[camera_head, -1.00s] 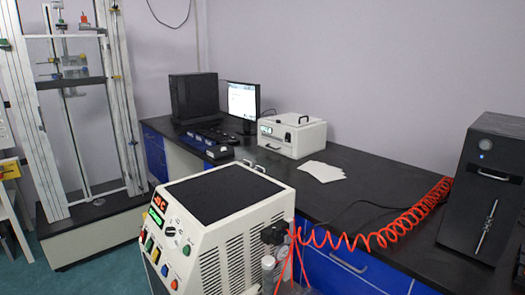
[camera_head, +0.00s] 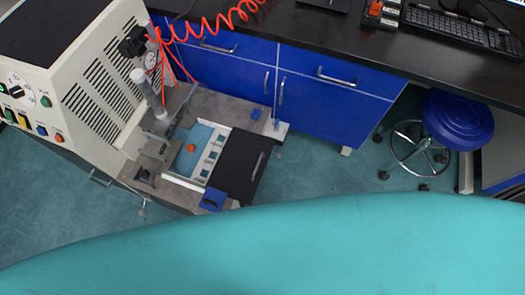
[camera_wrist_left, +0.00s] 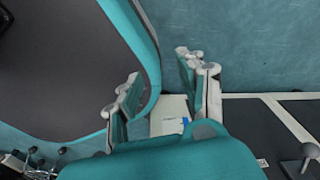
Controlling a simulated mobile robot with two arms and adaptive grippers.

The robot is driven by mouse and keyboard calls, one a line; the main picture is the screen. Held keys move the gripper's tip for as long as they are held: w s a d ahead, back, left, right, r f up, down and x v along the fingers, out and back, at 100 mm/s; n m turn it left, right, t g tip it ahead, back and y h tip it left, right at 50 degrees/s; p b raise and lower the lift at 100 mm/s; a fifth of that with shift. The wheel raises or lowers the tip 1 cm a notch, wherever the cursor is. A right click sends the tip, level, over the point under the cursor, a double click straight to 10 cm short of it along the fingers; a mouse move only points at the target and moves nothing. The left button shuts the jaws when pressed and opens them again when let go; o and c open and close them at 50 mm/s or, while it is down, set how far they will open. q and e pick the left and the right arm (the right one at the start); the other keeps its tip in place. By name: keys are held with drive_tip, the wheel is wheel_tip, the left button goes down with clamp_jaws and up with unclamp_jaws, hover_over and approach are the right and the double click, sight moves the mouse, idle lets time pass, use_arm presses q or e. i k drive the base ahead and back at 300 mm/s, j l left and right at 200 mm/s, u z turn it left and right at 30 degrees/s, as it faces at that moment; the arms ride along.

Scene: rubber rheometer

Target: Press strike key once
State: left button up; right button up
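In the head view a cream machine (camera_head: 97,95) stands at the left. Its front panel carries several coloured keys, among them a yellow one (camera_head: 22,122), a blue one (camera_head: 42,131) and a red one (camera_head: 59,137). I cannot tell which is the strike key, as labels are too small to read. My left gripper (camera_wrist_left: 161,68) shows in the left wrist view with its two fingers apart and nothing between them. Neither gripper shows in the head view, so their distance from the keys cannot be told.
Blue cabinets (camera_head: 340,75) line the back under a dark worktop with a keyboard (camera_head: 460,30). A blue stool (camera_head: 457,120) stands at the right. Teal floor (camera_head: 320,170) lies open between.

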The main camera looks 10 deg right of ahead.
sight(57, 138)
drive_tip(key=u, duration=1.45)
